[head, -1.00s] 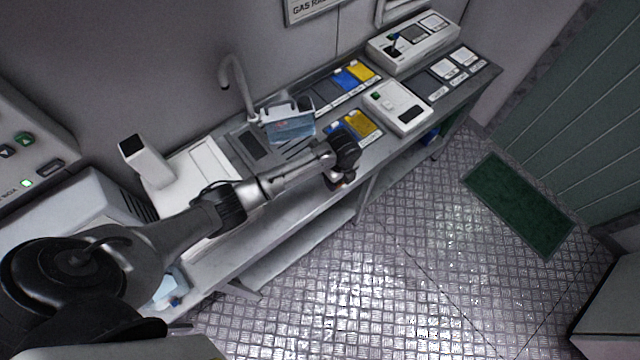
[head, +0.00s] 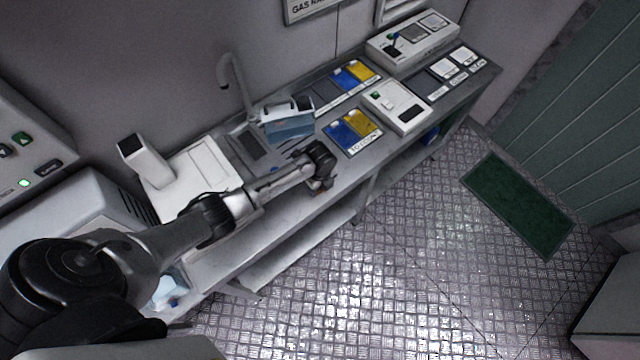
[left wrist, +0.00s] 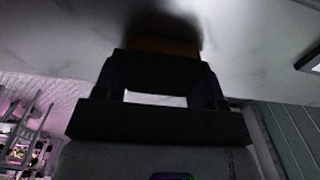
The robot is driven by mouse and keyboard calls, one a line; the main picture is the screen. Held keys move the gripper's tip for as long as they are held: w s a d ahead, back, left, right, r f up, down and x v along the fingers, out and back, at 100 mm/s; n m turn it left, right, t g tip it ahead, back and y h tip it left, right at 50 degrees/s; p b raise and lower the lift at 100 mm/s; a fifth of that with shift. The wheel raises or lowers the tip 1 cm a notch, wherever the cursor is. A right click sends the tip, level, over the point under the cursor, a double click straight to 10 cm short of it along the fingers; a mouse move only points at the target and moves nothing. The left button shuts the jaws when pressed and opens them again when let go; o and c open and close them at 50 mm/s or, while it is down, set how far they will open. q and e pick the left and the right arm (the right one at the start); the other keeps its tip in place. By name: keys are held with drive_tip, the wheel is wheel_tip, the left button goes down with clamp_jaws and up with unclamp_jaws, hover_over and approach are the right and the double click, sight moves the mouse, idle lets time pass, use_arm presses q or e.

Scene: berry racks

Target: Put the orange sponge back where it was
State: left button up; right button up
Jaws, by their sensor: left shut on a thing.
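My left gripper (head: 319,186) is over the front edge of the steel counter (head: 290,208), pointing down. In the left wrist view the gripper (left wrist: 162,62) is shut on the orange sponge (left wrist: 164,46), which shows as a dark orange-brown strip between the fingertips. A dark shadow lies on the pale surface just beyond it; I cannot tell whether the sponge touches that surface. In the head view the sponge is mostly hidden by the gripper. My right gripper is not in view.
A sink rack (head: 255,145) with a tap (head: 235,85) and a blue-grey container (head: 290,125) stand behind the gripper. Blue (head: 345,135) and yellow (head: 362,122) pads lie to its right, beside a white device (head: 396,106). A shelf (head: 300,240) runs below the counter.

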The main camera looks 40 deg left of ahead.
use_arm(q)
drive_tip(key=shift+f, duration=0.15)
drive_tip(key=o, duration=0.9)
drive_tip(key=shift+c, duration=0.2)
